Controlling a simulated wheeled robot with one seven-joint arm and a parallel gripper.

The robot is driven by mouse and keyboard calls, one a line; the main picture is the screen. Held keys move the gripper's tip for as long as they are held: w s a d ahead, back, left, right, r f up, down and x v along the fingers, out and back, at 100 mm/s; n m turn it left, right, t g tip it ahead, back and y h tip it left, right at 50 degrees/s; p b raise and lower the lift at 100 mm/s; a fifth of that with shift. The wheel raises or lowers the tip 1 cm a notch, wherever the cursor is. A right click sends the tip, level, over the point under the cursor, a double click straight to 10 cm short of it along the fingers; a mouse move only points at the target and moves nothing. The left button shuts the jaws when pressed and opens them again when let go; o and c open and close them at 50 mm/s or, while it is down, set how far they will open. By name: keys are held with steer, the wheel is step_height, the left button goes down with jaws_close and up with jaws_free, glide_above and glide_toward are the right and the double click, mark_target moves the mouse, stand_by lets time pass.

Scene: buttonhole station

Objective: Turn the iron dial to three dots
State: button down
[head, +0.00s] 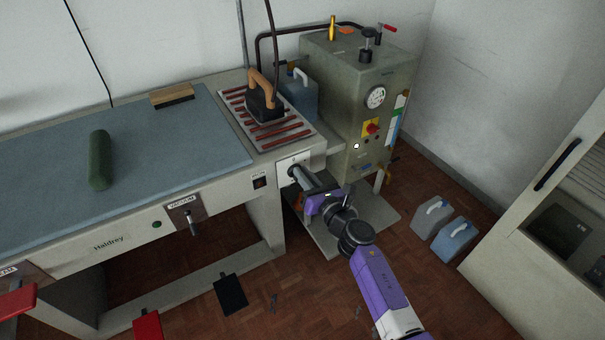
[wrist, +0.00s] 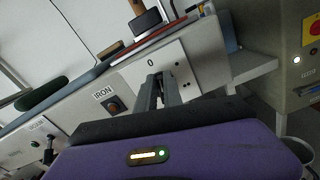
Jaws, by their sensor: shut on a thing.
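The pale dial plate (head: 300,160) is on the front face of the table's right end, below the iron rest. In the wrist view the plate (wrist: 175,55) shows a "0" at its upper left and small dark dots on its right side. My gripper (head: 293,172) reaches the plate from the front right. Its fingers (wrist: 160,80) are shut on the iron dial at the plate's middle. The dial itself is mostly hidden between the fingers, so I cannot read where it points.
The IRON switch (wrist: 112,104) is left of the plate. The iron (head: 265,104) stands on its slatted rest (head: 285,131) above. A grey-green boiler (head: 345,90) stands to the right. Jugs (head: 431,218) stand on the floor beside a pale cabinet (head: 540,200).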

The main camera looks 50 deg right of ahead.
steer(key=shift+a+f+m+p, duration=0.1)
steer(key=shift+f+m+p, duration=0.85)
steer(key=shift+m, duration=4.5)
steer(key=shift+a+f+m+p, duration=0.1)
steer(key=shift+f+m+p, duration=0.8)
steer(key=shift+m, duration=4.6)
steer(key=shift+f+m+p, duration=0.2)
steer(key=shift+m+p, duration=1.45)
steer(key=shift+m, duration=3.8)
steer(key=c, duration=1.5)
jaws_free()
